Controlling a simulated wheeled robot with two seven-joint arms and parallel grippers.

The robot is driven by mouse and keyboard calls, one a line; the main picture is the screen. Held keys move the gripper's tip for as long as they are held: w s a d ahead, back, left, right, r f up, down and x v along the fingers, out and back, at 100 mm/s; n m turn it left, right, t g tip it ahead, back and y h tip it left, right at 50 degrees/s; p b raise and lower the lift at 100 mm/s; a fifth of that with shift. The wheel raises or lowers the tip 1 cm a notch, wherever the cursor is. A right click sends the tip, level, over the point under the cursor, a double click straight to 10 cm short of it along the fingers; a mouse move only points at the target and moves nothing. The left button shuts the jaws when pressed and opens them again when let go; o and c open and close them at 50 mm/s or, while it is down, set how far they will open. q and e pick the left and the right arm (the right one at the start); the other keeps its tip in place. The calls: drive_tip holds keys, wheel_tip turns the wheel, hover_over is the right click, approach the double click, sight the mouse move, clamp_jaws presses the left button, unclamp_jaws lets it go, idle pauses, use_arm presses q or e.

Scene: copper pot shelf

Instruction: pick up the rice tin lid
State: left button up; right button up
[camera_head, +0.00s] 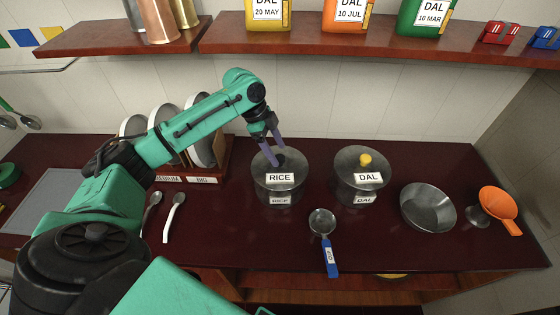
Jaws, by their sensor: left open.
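The rice tin (281,196) stands on the dark red counter, a round metal tin with a RICE label. Its grey metal lid (265,166) sits on top, with another RICE label at its front edge and a dark knob. My left gripper (276,160) reaches in from the left above the lid. Its two purple fingers are open and point down around or right beside the knob. The fingers partly cover the knob, so I cannot tell if they touch it. My right gripper is not in view.
A dal tin (347,186) with a yellow knob stands right of the rice tin. A blue-handled scoop (327,240) lies in front, with a metal bowl (427,207) and orange funnel (497,203) further right. Plates stand in a rack (224,160) behind my arm. Shelves hang above.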

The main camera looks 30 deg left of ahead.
use_arm(q)
drive_tip(key=shift+s+d+f, duration=0.1)
drive_tip(key=shift+d+f, duration=0.1)
drive_tip(key=shift+f, duration=0.2)
drive_tip(key=shift+s+d+f, duration=0.1)
drive_tip(key=shift+d+f, duration=0.05)
drive_tip(key=shift+f, duration=0.25)
drive_tip(key=shift+w+a, duration=0.1)
drive_tip(key=c, duration=1.2)
clamp_jaws()
